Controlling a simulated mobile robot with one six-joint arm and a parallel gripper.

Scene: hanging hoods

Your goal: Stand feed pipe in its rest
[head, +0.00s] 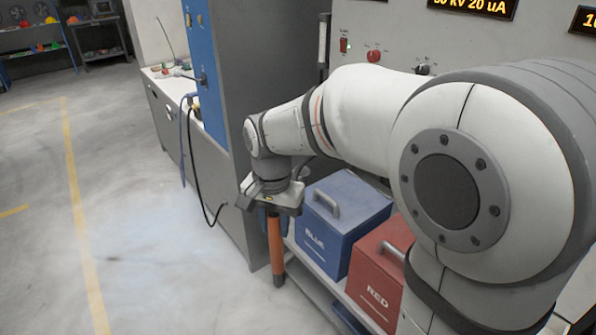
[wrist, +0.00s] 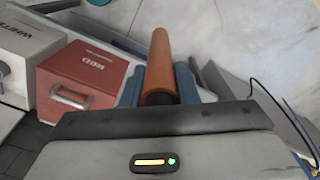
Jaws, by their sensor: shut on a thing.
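The feed pipe (head: 275,243) is an orange tube with a dark lower end. My gripper (head: 270,212) is shut on its upper part, and the pipe hangs almost upright below it, in front of the shelf with the lidded boxes. In the wrist view the pipe (wrist: 160,55) runs away between the two blue fingers of my gripper (wrist: 159,85). I cannot make out the pipe's rest in either view.
A blue box (head: 347,220) and a red box (head: 375,268) with handles stand on a low shelf just right of the pipe. The red box (wrist: 88,78) and a white box (wrist: 30,45) show in the wrist view. A grey cabinet (head: 262,130) stands behind. Open floor (head: 150,240) lies left.

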